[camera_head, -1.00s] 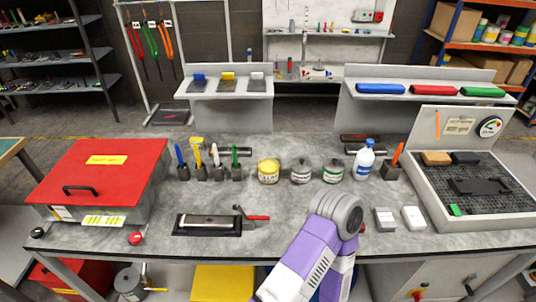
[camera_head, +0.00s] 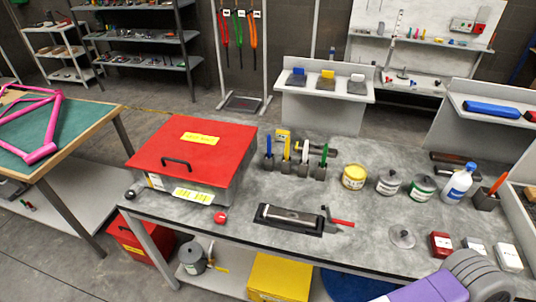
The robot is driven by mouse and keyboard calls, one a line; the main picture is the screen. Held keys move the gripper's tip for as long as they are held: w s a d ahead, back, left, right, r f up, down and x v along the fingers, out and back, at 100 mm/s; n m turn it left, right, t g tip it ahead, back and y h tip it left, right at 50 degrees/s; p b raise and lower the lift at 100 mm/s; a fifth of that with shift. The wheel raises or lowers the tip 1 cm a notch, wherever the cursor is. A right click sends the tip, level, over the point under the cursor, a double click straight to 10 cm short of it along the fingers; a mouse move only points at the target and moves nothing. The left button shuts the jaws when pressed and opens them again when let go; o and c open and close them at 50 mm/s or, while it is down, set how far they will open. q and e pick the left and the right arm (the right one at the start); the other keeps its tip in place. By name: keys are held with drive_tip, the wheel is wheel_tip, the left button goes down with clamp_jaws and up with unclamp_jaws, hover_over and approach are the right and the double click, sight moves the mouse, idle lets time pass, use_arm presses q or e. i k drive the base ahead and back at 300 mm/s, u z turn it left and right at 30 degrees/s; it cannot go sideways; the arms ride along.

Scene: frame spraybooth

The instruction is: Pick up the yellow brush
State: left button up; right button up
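The yellow brush (camera_head: 286,147) stands upright in a small dark holder (camera_head: 285,167) on the grey bench. It is second from the left in a row of similar holders, between a blue-handled brush (camera_head: 269,147) and a white-handled one (camera_head: 305,151). A green-handled brush (camera_head: 324,154) stands at the right end of the row. A purple and grey part of my arm shows at the lower right corner, well away from the brush. Neither of my grippers shows.
A red lidded box (camera_head: 193,157) stands left of the brushes. A dark tray (camera_head: 290,218) and a red-handled tool (camera_head: 338,219) lie in front. A yellow tin (camera_head: 354,177), other tins and a white bottle (camera_head: 458,184) stand to the right. A pink frame (camera_head: 40,151) lies on the left table.

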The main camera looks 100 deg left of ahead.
sight(287, 145)
drive_tip(key=k, duration=1.25)
drive_tip(key=u, duration=0.1)
